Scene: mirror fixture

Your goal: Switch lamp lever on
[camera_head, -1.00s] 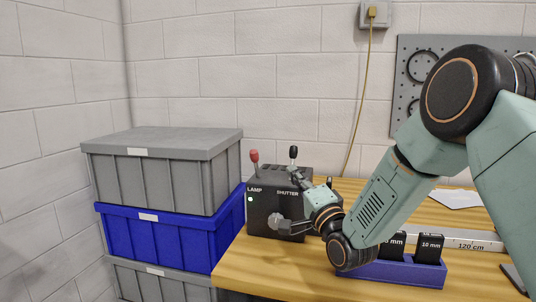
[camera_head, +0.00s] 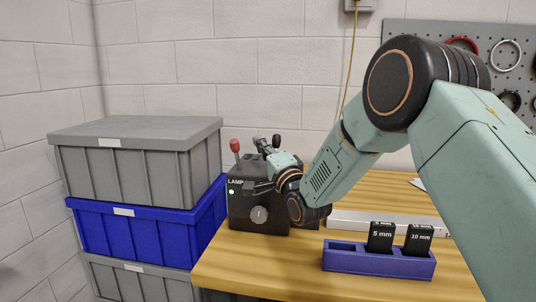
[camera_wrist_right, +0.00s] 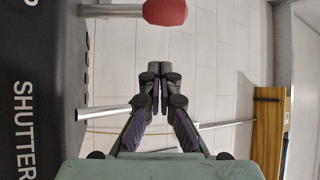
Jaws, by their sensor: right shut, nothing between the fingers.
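A black switch box (camera_head: 242,216) stands at the left end of the wooden table. Its LAMP lever (camera_head: 235,146) has a red knob and stands up from the top, beside a small lit indicator (camera_head: 231,192). The SHUTTER lever (camera_head: 277,141) has a black knob. My right gripper (camera_head: 260,146) is shut and empty, between the two knobs in the head view. In the right wrist view the shut fingertips (camera_wrist_right: 160,72) point toward the red knob (camera_wrist_right: 165,12), with a gap between. A second metal lever rod (camera_wrist_right: 104,110) runs behind the right fingers. My left gripper is not in view.
A blue rack (camera_head: 378,262) with black blocks lies on the table (camera_head: 300,277), near a metal bar (camera_head: 375,222). Stacked grey and blue crates (camera_head: 135,165) stand left of the box.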

